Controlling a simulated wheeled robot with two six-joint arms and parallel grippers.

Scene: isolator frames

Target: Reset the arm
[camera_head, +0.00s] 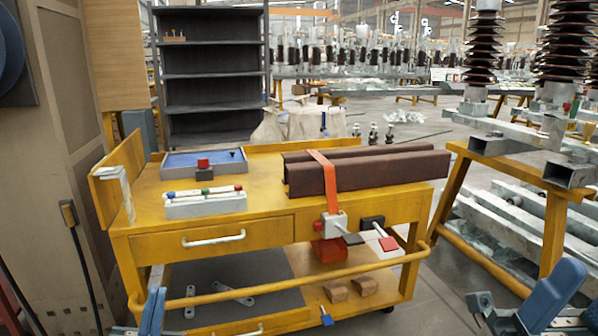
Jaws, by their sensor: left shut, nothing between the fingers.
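My left gripper (154,293) shows at the bottom left, its two blue fingers pointing up and close together, with nothing held between them. It is in front of the yellow cart's lower left side, apart from the things on top. Part of my right arm (553,292) shows at the bottom right corner, blue and grey, with a smaller piece to its left. I cannot make out the right gripper's jaws there.
The yellow cart (270,207) carries a blue tray (222,160), a white rack (205,206) with coloured pieces and dark brown beams (375,168) under an orange strap. Yellow trestles (455,190) stand right, a cabinet (55,130) left, dark shelves (210,75) behind.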

